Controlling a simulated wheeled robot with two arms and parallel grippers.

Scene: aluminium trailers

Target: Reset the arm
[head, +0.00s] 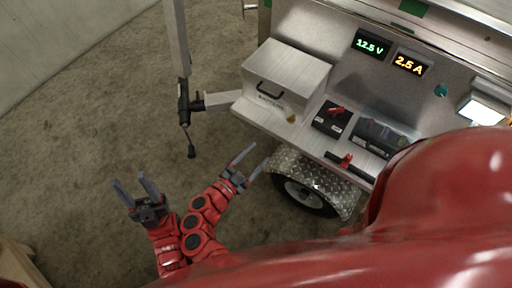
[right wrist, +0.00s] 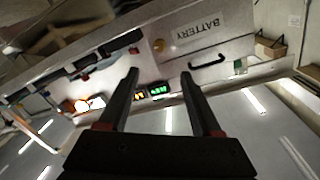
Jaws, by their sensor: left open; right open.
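My left gripper (head: 132,182) is at the lower left of the head view, fingers spread and empty, above the bare floor. My right gripper (head: 257,156) is to its right, beside the trailer's wheel fender, with its fingers apart and nothing between them. My two red arms come close together below the grippers. In the right wrist view the right gripper's two dark fingers (right wrist: 160,76) stand apart, with the trailer's side and the ceiling lights behind them.
The aluminium trailer (head: 345,72) carries a battery box (head: 287,72), a voltage display (head: 371,44), a current display (head: 409,65) and switch panels. A diamond-plate fender (head: 318,178) covers a wheel (head: 305,197). A hitch jack (head: 184,100) stands left. The floor (head: 80,130) at left is clear.

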